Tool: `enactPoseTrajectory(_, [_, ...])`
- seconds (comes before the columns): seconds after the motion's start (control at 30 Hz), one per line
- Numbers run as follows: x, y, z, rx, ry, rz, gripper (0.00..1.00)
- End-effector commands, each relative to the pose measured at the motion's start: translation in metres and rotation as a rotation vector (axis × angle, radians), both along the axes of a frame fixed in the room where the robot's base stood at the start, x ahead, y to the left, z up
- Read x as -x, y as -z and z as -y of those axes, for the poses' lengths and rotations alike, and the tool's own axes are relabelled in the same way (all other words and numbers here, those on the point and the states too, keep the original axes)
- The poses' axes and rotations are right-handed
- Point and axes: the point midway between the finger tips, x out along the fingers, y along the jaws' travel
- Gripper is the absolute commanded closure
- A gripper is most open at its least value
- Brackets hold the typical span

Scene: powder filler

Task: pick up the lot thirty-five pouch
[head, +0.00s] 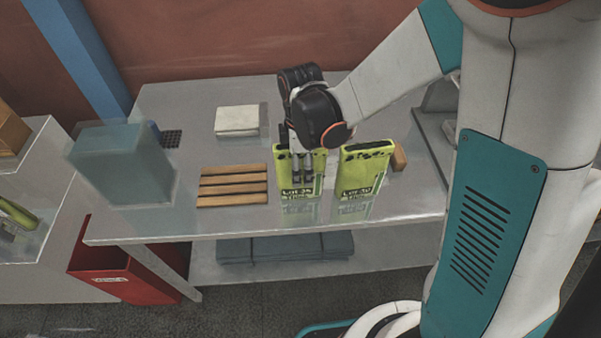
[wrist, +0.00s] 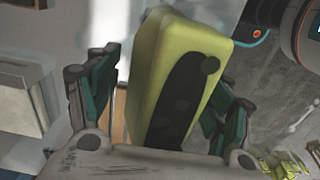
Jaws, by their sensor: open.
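The lot 35 pouch (head: 282,177) is lime green with a dark top and stands upright on the grey table. A similar pouch labelled Lot 30 (head: 365,172) stands to its right. My gripper (head: 303,181) points down at the lot 35 pouch, its fingers covering part of the pouch's front in the head view. In the wrist view, a lime pouch (wrist: 166,50) with a dark strip lies between the spread fingers of my gripper (wrist: 165,98). Gaps show beside the pouch, so the fingers look open around it. Contact at the far side is hidden.
A slatted wooden rack (head: 233,186) lies left of the pouches, with a white pad (head: 237,120) behind it. A blue-grey box (head: 122,165) stands at the table's left. A small brown block (head: 399,157) sits beside the Lot 30 pouch. A red bin (head: 125,272) stands below.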

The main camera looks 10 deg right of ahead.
Motion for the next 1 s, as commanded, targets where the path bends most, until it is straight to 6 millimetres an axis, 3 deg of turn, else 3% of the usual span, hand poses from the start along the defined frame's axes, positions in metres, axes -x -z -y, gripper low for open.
enactPoseTrajectory(0.2, [0.0, -0.0001, 0.0, 0.0, 0.0, 0.0, 0.27])
enactPoseTrajectory(0.47, [0.0, -0.0001, 0.0, 0.0, 0.0, 0.0, 0.83])
enactPoseTrajectory(0.53, [0.0, -0.0002, 0.0, 0.0, 0.0, 0.0, 0.83])
enactPoseTrajectory(0.57, [0.0, -0.0002, 0.0, 0.0, 0.0, 0.0, 0.88])
enactPoseTrajectory(1.0, [-0.0001, -0.0081, 0.0, 0.0, 0.0, 0.0, 0.88])
